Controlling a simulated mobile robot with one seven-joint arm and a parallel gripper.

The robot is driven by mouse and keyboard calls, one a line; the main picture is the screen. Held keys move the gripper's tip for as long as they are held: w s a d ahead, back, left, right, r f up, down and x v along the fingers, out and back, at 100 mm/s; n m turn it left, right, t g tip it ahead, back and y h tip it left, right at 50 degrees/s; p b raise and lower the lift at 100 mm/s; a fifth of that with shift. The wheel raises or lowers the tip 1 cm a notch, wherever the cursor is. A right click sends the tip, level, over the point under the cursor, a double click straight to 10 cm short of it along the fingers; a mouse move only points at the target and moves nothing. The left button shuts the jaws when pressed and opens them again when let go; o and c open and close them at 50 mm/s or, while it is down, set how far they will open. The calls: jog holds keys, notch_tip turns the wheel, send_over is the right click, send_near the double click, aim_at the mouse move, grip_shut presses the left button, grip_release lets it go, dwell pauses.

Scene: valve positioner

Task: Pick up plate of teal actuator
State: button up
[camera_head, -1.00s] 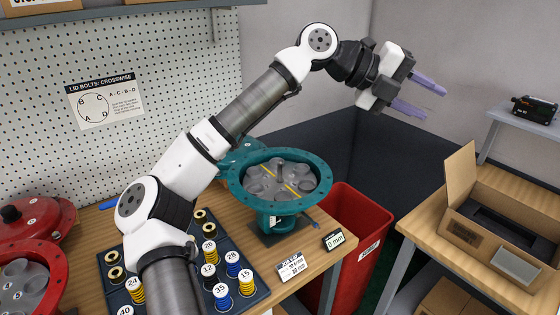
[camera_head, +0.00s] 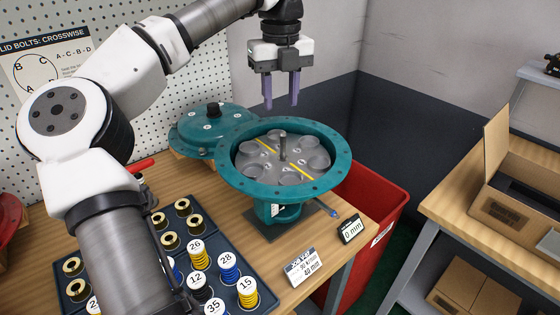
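The teal actuator (camera_head: 230,181) stands open on the wooden workbench. The fingertips appear higher than the plate and the stem, apart from both. The teal lid (camera_head: 190,133) with a black knob lies on the bench, behind and to the left of the housing.
A dark tray (camera_head: 232,308) of numbered springs and brass rings sits at the front left. Small label cards (camera_head: 303,266) stand near the bench edge. A red bin (camera_head: 372,200) is right of the bench. A second table (camera_head: 470,215) holds an open cardboard box (camera_head: 515,205).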

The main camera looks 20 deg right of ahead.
send_over(283, 158)
jog(key=f, duration=0.4)
jog(key=w+f, duration=0.1)
jog(key=f, duration=0.1)
jog(key=shift+a+f+p, duration=0.1)
jog(key=shift+f+p, duration=0.25)
jog(key=shift+f, duration=0.05)
jog(key=shift+s+d+f+p, duration=0.1)
jog(key=shift+f+p, duration=0.4)
jog(key=shift+f, duration=0.85)
jog(key=shift+s+d+f+p, duration=0.1)
jog(key=shift+f+p, duration=0.35)
jog(key=shift+f, duration=0.9)
jog(key=shift+c, duration=0.4)
grip_shut()
